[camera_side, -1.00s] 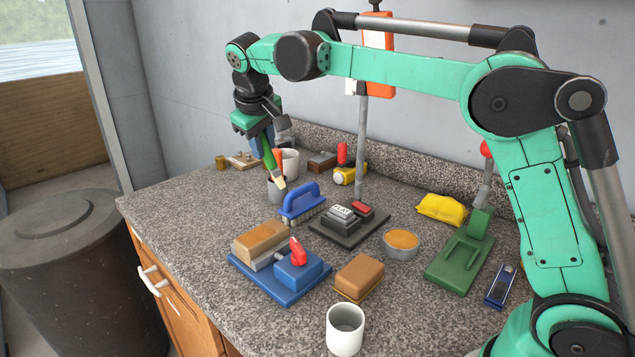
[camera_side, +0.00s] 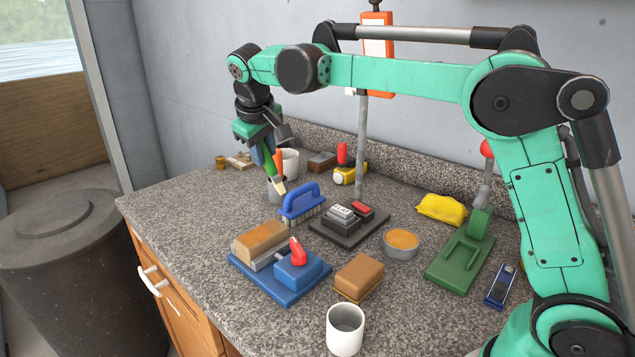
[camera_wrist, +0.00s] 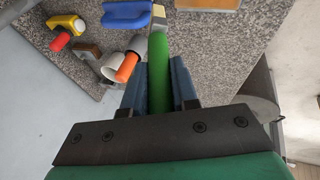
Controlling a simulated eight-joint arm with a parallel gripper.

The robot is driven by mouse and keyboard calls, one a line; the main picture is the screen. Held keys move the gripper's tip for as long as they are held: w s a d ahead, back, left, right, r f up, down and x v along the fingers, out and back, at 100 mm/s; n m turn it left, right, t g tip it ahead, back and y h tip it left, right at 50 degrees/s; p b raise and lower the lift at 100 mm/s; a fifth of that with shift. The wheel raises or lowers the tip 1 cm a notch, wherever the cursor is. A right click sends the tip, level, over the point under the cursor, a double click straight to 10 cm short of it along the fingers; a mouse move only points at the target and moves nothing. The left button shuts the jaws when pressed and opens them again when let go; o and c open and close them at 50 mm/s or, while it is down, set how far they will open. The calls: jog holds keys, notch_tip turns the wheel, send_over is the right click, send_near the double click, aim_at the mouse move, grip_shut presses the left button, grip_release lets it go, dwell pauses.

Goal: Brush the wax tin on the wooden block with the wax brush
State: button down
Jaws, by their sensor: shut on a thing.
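My gripper (camera_side: 265,146) is shut on the green handle of a brush (camera_side: 273,174), taken as the wax brush, above the back left counter. In the wrist view, the brush (camera_wrist: 158,60) lies between my fingers, with a silver ferrule and pale bristles pointing away. A round tin with orange content (camera_side: 401,243), apparently the wax tin, stands on the counter right of centre, not on a block. A wooden block (camera_side: 260,238) sits on the blue vise-like base (camera_side: 283,283) at front left. The brush is apart from both.
A black stand (camera_side: 347,233) is mid-counter. A brown block (camera_side: 358,276) and white cup (camera_side: 345,330) are in front.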

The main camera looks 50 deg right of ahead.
notch_tip(320, 180, down, 7)
jog(key=shift+r, duration=0.2)
jog(key=shift+a+f, duration=0.15)
jog(key=shift+a, duration=1.75)
jog(key=shift+d, duration=2)
jog(key=shift+a+r, duration=0.1)
jog(key=shift+r, duration=3.95)
